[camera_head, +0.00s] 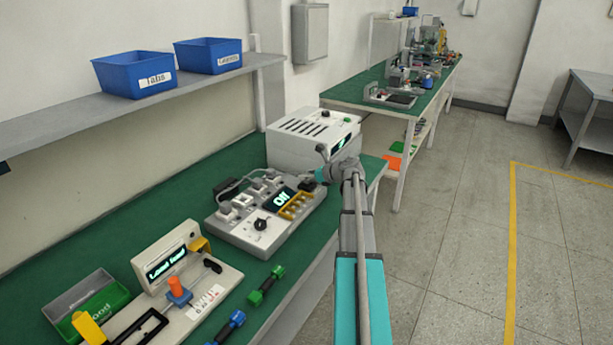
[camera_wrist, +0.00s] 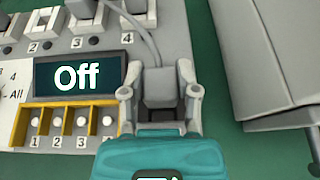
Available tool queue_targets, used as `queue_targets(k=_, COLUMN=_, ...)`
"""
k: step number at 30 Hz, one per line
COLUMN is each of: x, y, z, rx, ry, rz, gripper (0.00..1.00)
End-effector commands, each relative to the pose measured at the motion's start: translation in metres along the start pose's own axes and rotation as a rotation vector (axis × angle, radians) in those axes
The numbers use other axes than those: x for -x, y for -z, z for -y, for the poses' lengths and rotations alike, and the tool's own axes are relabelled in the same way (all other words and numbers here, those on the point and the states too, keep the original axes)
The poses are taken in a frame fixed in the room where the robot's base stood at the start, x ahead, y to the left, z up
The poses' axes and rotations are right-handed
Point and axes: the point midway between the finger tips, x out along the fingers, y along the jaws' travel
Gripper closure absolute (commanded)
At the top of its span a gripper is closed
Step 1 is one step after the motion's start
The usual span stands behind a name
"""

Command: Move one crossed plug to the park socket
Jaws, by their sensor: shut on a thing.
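My gripper (camera_wrist: 158,92) is shut on a grey plug (camera_wrist: 158,82), one finger on each side of it. A grey cable runs from this plug up and left in the wrist view. The plug is at the right end of the light grey test panel (camera_head: 232,230), right of the screen reading "Off" (camera_wrist: 78,76). I cannot tell whether it is seated in a socket; its underside is hidden. In the head view my gripper (camera_head: 321,176) is at the panel's far right end.
A yellow frame (camera_wrist: 20,127) surrounds several numbered buttons below the screen. A black knob (camera_head: 261,224) is on the panel. A white vented box (camera_head: 290,151) stands close behind. A "Load lead" fixture (camera_head: 160,255) and green bin (camera_head: 100,302) are at lower left.

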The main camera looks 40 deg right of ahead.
Motion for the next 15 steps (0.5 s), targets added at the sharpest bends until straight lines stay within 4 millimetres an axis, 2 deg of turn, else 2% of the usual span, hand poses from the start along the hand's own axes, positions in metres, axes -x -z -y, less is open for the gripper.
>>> queue_targets(k=15, x=-0.0028, y=0.0066, z=0.0000, rx=0.000, ry=0.000, rz=0.000, gripper=1.00)
